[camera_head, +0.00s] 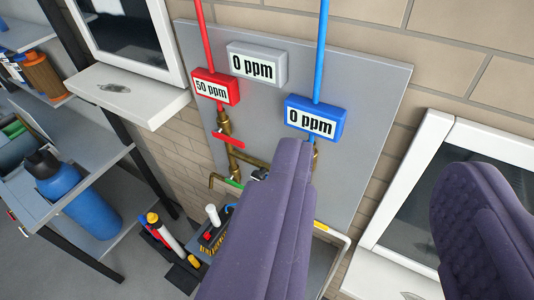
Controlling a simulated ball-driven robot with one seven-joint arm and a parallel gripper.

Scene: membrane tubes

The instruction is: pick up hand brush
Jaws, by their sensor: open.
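A brush with yellow bristles (214,246), which looks like the hand brush, sits low at the centre-left, below the brass taps. Dark and white items crowd around it, so its handle is hard to make out. My gripper (380,160) shows as two purple padded fingers set wide apart, with nothing between them. The left finger covers the area just right of the brush and hides part of what stands there. The brush is apart from the gripper, farther off and lower.
A grey wall panel (375,95) carries red and blue pipes, ppm displays and brass taps (225,125). Shelves with a blue bottle (88,210) stand at left. A black holder with a white-and-red tube (170,238) is left of the brush. A window (425,190) is at right.

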